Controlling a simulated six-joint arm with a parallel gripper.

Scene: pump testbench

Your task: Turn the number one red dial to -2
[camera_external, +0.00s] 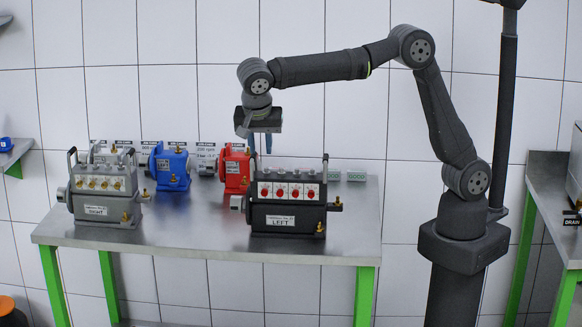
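Several red dials (281,191) sit in a row on white plates on the front of a black pump unit (288,218). The unit has a label reading "LEFT". The leftmost red dial (265,191) is one of this row. The numbers and scale marks are too small to read, so I cannot tell which dial is number one or how any is set. My gripper (260,149) hangs above the left part of the black unit, pointing down, clear of the dials. Its two dark bluish fingers are apart with nothing visible between them.
On the steel table (200,244) stand a grey unit with yellow dials (103,198) at left, a blue pump (170,169) and a red pump (236,171) behind. The table front is clear.

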